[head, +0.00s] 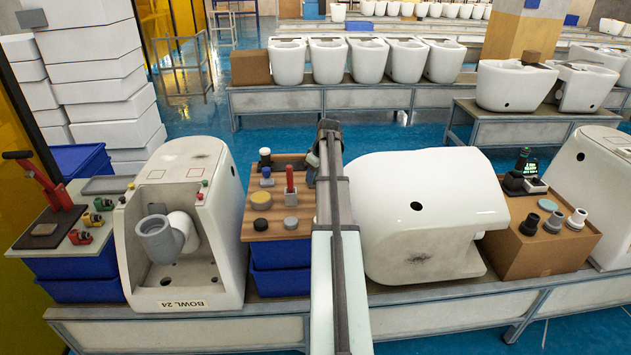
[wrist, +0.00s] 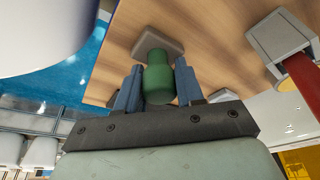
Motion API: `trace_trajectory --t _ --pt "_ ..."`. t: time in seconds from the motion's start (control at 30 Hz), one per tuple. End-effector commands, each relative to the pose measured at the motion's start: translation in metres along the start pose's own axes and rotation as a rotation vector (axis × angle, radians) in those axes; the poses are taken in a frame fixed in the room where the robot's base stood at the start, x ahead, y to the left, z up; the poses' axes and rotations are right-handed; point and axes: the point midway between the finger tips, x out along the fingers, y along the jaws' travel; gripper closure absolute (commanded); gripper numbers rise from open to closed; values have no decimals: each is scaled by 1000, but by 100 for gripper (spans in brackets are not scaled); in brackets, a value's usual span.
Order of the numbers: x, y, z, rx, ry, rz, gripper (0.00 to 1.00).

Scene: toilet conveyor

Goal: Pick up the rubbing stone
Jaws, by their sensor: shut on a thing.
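The rubbing stone appears in the wrist view as a beige block (wrist: 158,43) with a round green handle (wrist: 158,78). My gripper (wrist: 157,88) is shut on the green handle, with one blue finger on each side. The block is in front of the wooden top; whether it touches the top or hangs just above it, I cannot tell. In the head view my gripper (head: 312,172) is at the right side of the wooden-topped stand (head: 277,224), and my arm hides the stone there.
A red-handled tool (head: 290,184), a yellow disc (head: 261,200) and a grey disc (head: 291,223) share the stand. A white toilet bowl (head: 200,160) stands left of it. Another white bowl (head: 430,185) lies close to the right of my arm.

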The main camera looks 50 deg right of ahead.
Motion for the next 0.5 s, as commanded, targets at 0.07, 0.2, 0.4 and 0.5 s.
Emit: trace_trajectory --t 0.07,0.2,0.4,0.5 --pt "0 0 0 0 0 0 77" --pt "0 0 0 0 0 0 90" --pt "0 0 0 0 0 0 96" --pt "-1 0 0 0 0 0 96"
